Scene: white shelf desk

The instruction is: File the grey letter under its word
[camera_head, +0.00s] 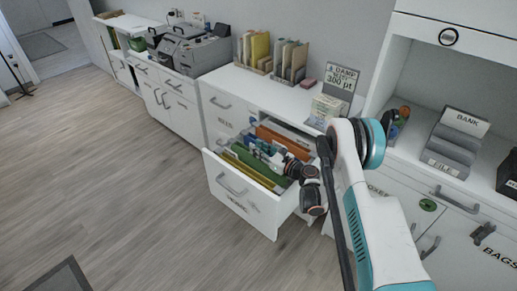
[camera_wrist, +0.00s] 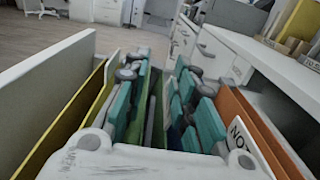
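The grey letter cannot be made out in either view. An open white drawer (camera_head: 262,214) holds upright folders: a yellow one (camera_wrist: 62,125), a green one (camera_wrist: 158,125) and an orange one (camera_wrist: 250,125), with darker ones between. My gripper (camera_head: 260,148) reaches down into the drawer among the folders. In the wrist view its teal fingers (camera_wrist: 162,68) stand apart, with green and dark folder edges showing in the gap; I see nothing clamped between them. A white label starting "NOT" (camera_wrist: 240,138) shows beside the orange folder, partly hidden by my right finger.
A grey stepped tray (camera_head: 455,145) with a "BANK" sign (camera_head: 465,121) stands on the right shelf. The floor left of the drawer is clear.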

